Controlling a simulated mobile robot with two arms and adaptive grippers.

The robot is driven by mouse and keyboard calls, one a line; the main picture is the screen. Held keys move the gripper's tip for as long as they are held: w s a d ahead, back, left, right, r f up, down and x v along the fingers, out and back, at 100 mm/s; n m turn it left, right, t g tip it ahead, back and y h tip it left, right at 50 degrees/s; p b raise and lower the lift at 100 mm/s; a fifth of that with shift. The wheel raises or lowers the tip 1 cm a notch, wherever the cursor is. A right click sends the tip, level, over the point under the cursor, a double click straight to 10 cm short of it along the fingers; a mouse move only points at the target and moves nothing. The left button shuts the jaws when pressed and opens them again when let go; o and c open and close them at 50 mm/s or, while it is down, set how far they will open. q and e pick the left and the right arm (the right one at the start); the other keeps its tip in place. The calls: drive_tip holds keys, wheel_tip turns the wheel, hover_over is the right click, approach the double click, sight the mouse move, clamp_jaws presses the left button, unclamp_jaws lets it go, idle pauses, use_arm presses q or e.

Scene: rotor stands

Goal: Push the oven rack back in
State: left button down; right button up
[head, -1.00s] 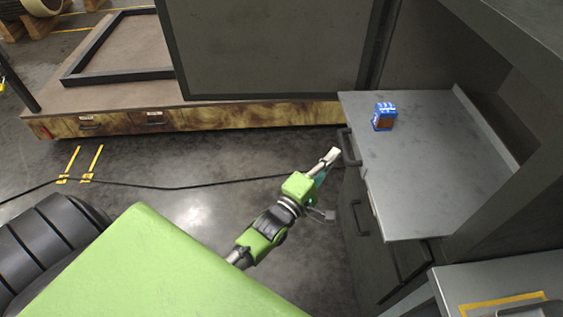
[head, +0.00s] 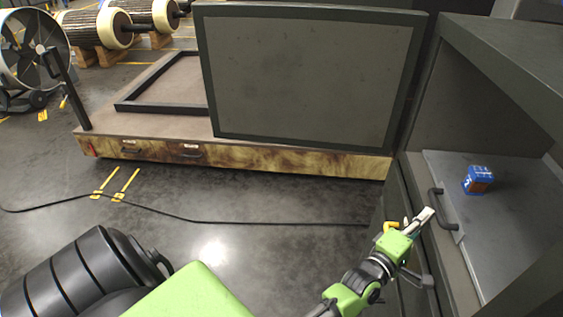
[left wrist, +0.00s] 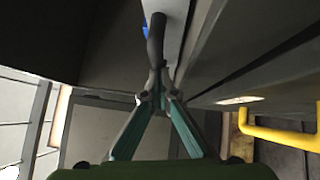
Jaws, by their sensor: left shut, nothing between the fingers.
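The oven rack is a flat grey tray (head: 495,235) at the right, with a dark bar handle (head: 440,208) on its front edge. Most of the tray lies within the dark oven opening (head: 490,110). A blue box (head: 478,179) stands on it. My left gripper (head: 428,216) is shut and empty, its tips at the handle. In the left wrist view, the closed fingertips (left wrist: 158,80) meet the lower end of the dark handle (left wrist: 155,42); whether they touch it is unclear. My right gripper is out of view.
A large dark panel (head: 305,80) stands upright beside the oven's left side. A low platform with brown sides (head: 255,160) lies behind open floor. A black cable (head: 240,222) crosses the floor. A fan (head: 30,55) stands far left.

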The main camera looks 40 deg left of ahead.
use_arm(q)
drive_tip(key=shift+d+r, duration=0.25)
idle(0.4)
drive_tip(key=shift+s+f, duration=0.2)
drive_tip(key=s+a+f, duration=0.2)
drive_tip(key=s, duration=0.9)
drive_tip(key=s+a+f+m+g, duration=0.1)
drive_tip(key=s+f+m+g, duration=0.3)
drive_tip(key=f, duration=0.7)
drive_tip(key=s+f+m+g, duration=0.25)
drive_tip(key=s+f, duration=0.25)
drive_tip(key=f, duration=0.6)
drive_tip(key=s+a+f+m+g, duration=0.1)
drive_tip(key=s+f+m+g, duration=0.3)
drive_tip(key=f, duration=0.8)
drive_tip(key=s+a+f+m+g+y, duration=0.1)
drive_tip(key=s+a+f+m+g, duration=0.1)
drive_tip(key=s+f, duration=0.4)
drive_tip(key=s+a+f+m+g+y+p, duration=0.1)
drive_tip(key=s+a+f+m+g, duration=0.2)
drive_tip(key=s, duration=1.3)
drive_tip(key=s+a+f+m+g, duration=0.3)
drive_tip(key=s+a+f+m, duration=0.2)
drive_tip(key=s, duration=0.6)
wheel_tip(320, 180, down, 4)
drive_tip(key=shift+a+r+y, duration=0.1)
drive_tip(key=shift+a+y, duration=0.3)
drive_tip(key=shift+a, duration=0.7)
